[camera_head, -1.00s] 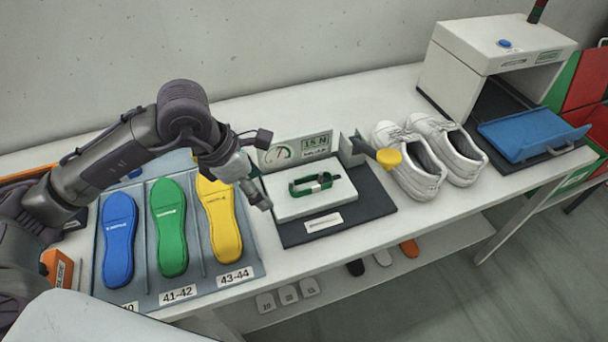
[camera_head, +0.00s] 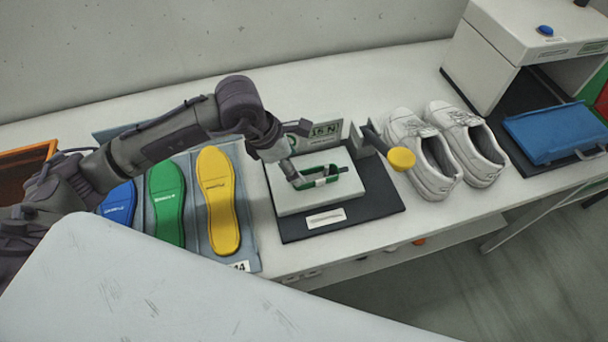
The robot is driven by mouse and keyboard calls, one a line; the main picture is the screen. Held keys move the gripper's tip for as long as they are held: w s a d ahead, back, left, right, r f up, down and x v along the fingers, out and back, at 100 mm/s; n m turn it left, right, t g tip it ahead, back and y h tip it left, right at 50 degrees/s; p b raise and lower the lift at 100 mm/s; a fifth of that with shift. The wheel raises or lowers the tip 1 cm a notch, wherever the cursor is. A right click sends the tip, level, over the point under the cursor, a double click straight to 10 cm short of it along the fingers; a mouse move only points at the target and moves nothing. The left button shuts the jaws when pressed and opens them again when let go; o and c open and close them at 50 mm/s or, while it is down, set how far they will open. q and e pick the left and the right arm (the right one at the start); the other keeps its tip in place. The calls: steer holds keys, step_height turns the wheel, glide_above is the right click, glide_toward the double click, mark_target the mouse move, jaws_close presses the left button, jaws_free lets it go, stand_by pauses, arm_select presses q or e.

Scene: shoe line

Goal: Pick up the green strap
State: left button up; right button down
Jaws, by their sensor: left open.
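The green strap (camera_head: 332,172) lies as a flattened loop with a pale band around its middle. It rests on the white top plate (camera_head: 290,200) of a small test stand with a dial display. My left gripper (camera_head: 297,180) comes in from the left and is open, pointing down at the strap's left end. Its fingertips are at or just above that end; I cannot tell whether they touch it. The arm partly hides the display behind. My right gripper is not in view.
Blue, green and yellow insoles (camera_head: 221,201) lie in a tray left of the stand. A yellow knob (camera_head: 401,158) sticks out at the stand's right. White shoes (camera_head: 437,150) and a white machine with a blue tray (camera_head: 556,133) stand farther right. A large pale surface fills the lower left.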

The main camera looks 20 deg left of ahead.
arm_select(q)
steer(key=shift+w+d+f, duration=0.1)
steer(key=shift+f, duration=0.15)
steer(key=shift+p+x, duration=0.85)
steer(key=shift+p, duration=0.05)
steer(key=shift+s+p+x, duration=0.25)
steer(key=shift+p+x, duration=0.1)
steer(key=shift+x, duration=0.85)
steer(key=shift+w+d+f, duration=0.15)
steer(key=shift+w+f, duration=0.05)
steer(key=shift+f, duration=0.3)
steer(key=shift+c, duration=0.3)
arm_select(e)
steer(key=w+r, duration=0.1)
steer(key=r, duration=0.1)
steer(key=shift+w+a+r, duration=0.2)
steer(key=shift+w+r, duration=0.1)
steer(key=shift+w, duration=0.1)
arm_select(q)
steer(key=shift+c, duration=1.3)
steer(key=shift+r, duration=0.1)
steer(key=c, duration=1)
